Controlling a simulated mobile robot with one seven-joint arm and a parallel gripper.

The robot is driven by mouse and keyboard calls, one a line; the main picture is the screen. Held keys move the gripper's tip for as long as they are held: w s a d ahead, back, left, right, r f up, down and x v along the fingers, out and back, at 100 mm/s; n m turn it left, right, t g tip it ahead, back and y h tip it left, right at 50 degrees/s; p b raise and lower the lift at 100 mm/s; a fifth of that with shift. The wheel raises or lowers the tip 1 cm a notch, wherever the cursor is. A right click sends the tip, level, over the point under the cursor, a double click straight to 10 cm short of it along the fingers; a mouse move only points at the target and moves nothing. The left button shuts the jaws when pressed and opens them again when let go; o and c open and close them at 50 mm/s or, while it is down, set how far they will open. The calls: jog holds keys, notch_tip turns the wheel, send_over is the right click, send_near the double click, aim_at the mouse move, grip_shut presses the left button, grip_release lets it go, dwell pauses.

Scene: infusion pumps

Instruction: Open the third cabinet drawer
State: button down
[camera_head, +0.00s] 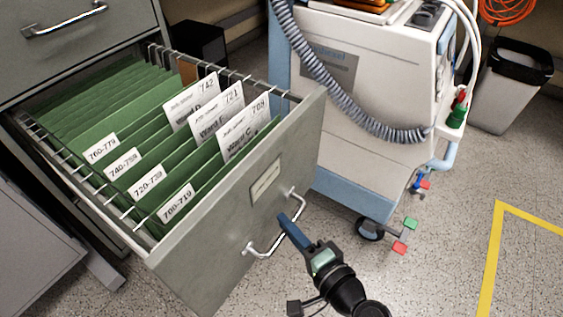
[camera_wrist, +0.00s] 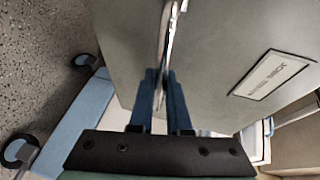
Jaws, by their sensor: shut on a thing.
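The cabinet drawer (camera_head: 230,205) stands pulled well out in the head view, with green hanging folders (camera_head: 130,125) and white labelled tabs inside. Its front carries a label holder and a silver bar handle (camera_head: 262,250). My gripper (camera_head: 286,222) is at this handle with its blue fingers. In the wrist view the fingers (camera_wrist: 162,88) are closed around the handle (camera_wrist: 171,25), and the drawer's label plate (camera_wrist: 272,75) shows to the right. Part of the handle is hidden behind my fingers.
A closed drawer with its own handle (camera_head: 65,18) is above. A wheeled medical machine (camera_head: 365,90) with a grey coiled hose stands close to the drawer's right side. A waste bin (camera_head: 510,85) is at the far right. Speckled floor with yellow tape (camera_head: 492,255) is free at lower right.

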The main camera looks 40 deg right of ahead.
jog(key=shift+s, duration=0.1)
jog(key=c, duration=0.9)
grip_release()
jog(key=s+p, duration=0.1)
jog(key=s, duration=0.3)
jog(key=s+r+p, duration=0.1)
jog(key=s, duration=0.3)
jog(key=s+r+p, duration=0.1)
jog(key=s, duration=0.3)
jog(key=shift+s+a+r+p, duration=0.2)
jog(key=shift+s+a+p, duration=0.1)
jog(key=shift+s+p, duration=0.1)
